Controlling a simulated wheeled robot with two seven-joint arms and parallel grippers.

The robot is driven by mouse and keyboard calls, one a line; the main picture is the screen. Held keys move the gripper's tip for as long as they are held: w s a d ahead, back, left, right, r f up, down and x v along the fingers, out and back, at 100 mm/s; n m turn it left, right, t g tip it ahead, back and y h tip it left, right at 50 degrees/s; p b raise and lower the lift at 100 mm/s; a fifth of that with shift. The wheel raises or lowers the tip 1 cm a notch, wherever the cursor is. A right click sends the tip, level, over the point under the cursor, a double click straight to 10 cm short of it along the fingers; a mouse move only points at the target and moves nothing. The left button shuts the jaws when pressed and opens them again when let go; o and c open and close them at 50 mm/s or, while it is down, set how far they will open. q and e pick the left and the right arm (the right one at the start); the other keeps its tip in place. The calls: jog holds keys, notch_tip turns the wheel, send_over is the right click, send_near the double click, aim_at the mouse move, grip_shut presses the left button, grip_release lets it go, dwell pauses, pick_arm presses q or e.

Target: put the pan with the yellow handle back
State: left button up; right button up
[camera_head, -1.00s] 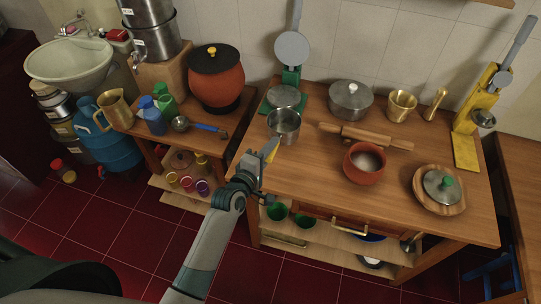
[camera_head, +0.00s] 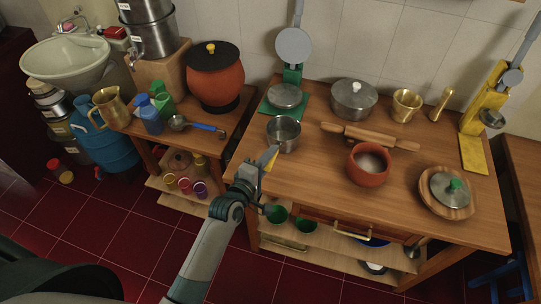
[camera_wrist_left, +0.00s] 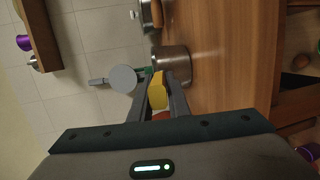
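The steel pan with the yellow handle (camera_head: 284,136) is at the left front of the wooden counter, in front of the green press. Its handle points toward me and down-left. My left gripper (camera_head: 262,170) is at this handle, by the counter's front edge. In the left wrist view the yellow handle (camera_wrist_left: 157,94) lies between the two fingers, which are closed in on it from both sides. The pan's steel side (camera_wrist_left: 172,63) shows just beyond them. Whether the pan touches the counter or is slightly raised I cannot tell. My right gripper is not in view.
The green press (camera_head: 286,97) stands behind the pan. A rolling pin (camera_head: 368,136), a red pot (camera_head: 368,164) and a lidded steel pot (camera_head: 352,99) are to its right. A lower shelf (camera_head: 325,250) with green cups (camera_head: 277,214) is below. Bare counter (camera_head: 320,180) lies right of the gripper.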

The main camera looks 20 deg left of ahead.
pick_arm(q)
jog(key=o, duration=0.3)
jog(key=shift+s+r, duration=0.1)
jog(key=shift+r, duration=0.05)
jog(key=b+v, duration=0.2)
jog(key=v, duration=0.9)
jog(key=shift+s, duration=0.35)
jog(key=shift+r, duration=0.1)
dwell(0.3)
